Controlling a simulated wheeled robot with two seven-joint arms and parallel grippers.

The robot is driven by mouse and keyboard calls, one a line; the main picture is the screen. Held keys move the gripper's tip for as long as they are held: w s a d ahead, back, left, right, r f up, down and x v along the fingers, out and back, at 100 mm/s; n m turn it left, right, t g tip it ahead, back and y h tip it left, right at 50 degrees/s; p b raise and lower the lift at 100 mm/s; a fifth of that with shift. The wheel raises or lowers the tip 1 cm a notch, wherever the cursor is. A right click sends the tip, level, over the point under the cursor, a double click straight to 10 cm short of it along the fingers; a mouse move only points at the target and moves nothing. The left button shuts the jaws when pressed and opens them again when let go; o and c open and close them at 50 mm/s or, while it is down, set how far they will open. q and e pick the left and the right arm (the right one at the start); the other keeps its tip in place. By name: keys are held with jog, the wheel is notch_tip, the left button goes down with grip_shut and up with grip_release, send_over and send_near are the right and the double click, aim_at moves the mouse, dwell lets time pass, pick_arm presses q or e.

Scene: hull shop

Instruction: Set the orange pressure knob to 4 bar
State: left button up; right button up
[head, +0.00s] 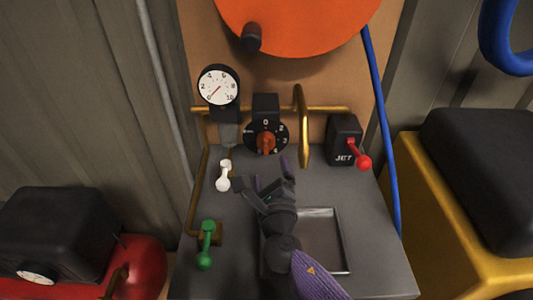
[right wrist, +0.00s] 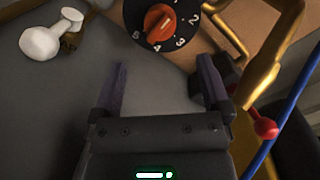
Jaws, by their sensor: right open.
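My left gripper is out of view.
A white lever (head: 223,180) and a green lever (head: 206,244) are left of my gripper. A shallow metal tray (head: 340,240) lies beneath my arm.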

aim_at(267, 148)
jog(key=w+b, duration=0.1)
jog(key=w, duration=0.1)
jog(key=w+b, duration=0.1)
jog(key=w, duration=0.1)
jog(key=w+b, duration=0.1)
jog(key=w, duration=0.2)
jog(key=shift+a+f, duration=0.25)
jog(key=shift+a, duration=0.1)
jog(key=shift+w+r+b, duration=0.1)
jog(key=shift+w+b, duration=0.3)
jog(key=shift+w, duration=0.05)
jog(key=shift+w+r, duration=0.15)
jog(key=shift+w, duration=0.05)
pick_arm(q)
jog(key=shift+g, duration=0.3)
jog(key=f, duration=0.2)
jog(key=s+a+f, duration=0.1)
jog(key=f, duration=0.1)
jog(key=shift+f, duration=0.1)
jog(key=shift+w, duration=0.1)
